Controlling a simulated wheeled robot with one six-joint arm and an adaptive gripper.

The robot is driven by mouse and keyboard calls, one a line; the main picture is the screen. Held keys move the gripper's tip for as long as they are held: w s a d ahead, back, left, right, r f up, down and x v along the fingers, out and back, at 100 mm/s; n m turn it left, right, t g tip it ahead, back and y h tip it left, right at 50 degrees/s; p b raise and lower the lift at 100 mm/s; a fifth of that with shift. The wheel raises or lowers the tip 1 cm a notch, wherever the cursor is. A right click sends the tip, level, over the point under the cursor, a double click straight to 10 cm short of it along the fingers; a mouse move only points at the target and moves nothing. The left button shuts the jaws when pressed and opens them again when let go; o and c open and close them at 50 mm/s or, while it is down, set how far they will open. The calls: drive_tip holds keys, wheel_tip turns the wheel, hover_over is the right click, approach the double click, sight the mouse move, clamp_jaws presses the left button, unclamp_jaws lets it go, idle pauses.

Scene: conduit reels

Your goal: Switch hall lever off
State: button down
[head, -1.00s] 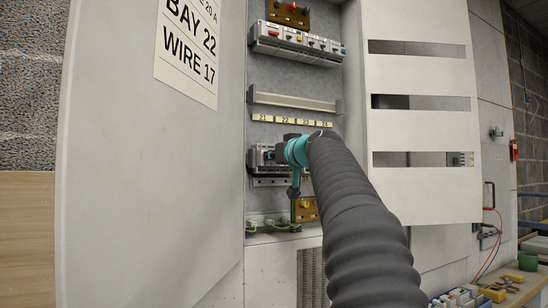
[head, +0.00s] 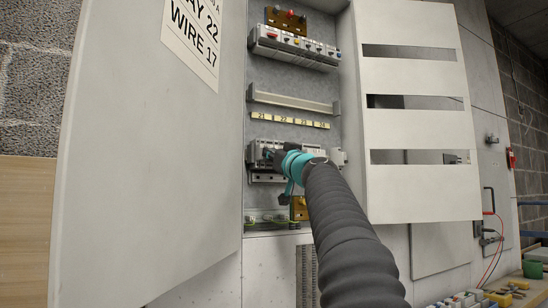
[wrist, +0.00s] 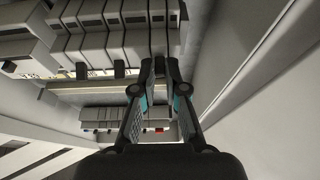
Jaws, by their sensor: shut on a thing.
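In the head view my gripper (head: 278,158) is at the lower breaker row (head: 255,152) of an open cabinet, below the number strip 21 to 24. In the wrist view several pale breakers (wrist: 88,45) fill the top, with small dark levers such as one (wrist: 119,68) beside the jaws. My gripper (wrist: 158,72) is shut at the front of a breaker further right in the row, on what looks like its dark lever. The fingers hide that lever, so its position is unclear. I cannot read a hall label in either view.
An upper breaker row (head: 295,47) and an empty rail (head: 290,100) are above the number strip (head: 290,119). The large door (head: 150,150) stands open at left. A slotted panel (head: 415,120) is at right. A bench with small parts (head: 505,292) is at lower right.

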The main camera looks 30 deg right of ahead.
drive_tip(key=shift+a+f+t, duration=0.15)
drive_tip(key=shift+a+t, duration=0.05)
drive_tip(key=shift+t, duration=0.4)
drive_tip(key=shift+w+d+f, duration=0.1)
drive_tip(key=shift+f, duration=0.1)
drive_tip(key=c, duration=1.2)
unclamp_jaws()
drive_tip(key=v, duration=1.2)
drive_tip(key=shift+f, duration=0.2)
drive_tip(key=shift+t, duration=0.3)
